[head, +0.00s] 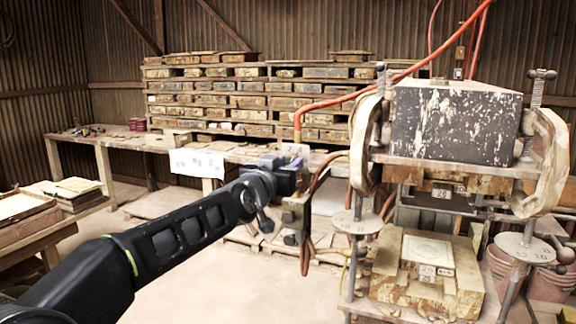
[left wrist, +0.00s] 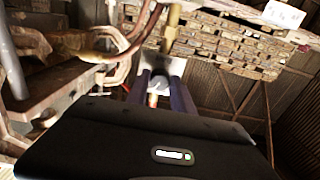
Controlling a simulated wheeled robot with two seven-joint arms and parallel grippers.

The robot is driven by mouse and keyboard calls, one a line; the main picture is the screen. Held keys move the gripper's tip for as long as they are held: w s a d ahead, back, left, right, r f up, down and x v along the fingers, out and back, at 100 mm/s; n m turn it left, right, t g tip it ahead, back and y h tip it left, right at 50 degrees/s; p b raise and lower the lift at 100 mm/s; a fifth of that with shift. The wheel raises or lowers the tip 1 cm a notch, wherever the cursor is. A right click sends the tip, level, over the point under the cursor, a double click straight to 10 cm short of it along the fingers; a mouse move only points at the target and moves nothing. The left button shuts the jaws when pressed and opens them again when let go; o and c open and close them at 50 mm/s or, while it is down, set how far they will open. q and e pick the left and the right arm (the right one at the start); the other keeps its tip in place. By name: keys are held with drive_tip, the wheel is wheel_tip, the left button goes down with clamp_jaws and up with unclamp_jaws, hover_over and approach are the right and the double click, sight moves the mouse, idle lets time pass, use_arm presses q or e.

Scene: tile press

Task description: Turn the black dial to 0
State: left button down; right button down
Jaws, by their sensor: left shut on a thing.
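My left gripper (head: 290,167) reaches in from the left to the control box (head: 296,212) on the left side of the tile press (head: 455,120). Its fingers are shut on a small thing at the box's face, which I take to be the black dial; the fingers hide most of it. In the left wrist view the two purple-blue fingers (left wrist: 162,92) stand either side of it, in front of the pale plate of the box (left wrist: 176,66). The dial's marks and pointer cannot be read. My right gripper is not in view.
An orange hose (head: 345,97) runs from the box up over the press. Stacked tile shelves (head: 250,100) and a workbench (head: 110,138) stand behind. A low wooden table (head: 30,232) is at the left. The floor between is mostly clear.

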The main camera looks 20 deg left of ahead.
use_arm(q)
drive_tip(key=shift+n, duration=0.4)
drive_tip(key=n+b, duration=0.2)
drive_tip(key=n, duration=2.1)
drive_tip(key=shift+b, duration=0.3)
drive_tip(key=c, duration=1.1)
unclamp_jaws()
drive_tip(key=shift+r, duration=0.1)
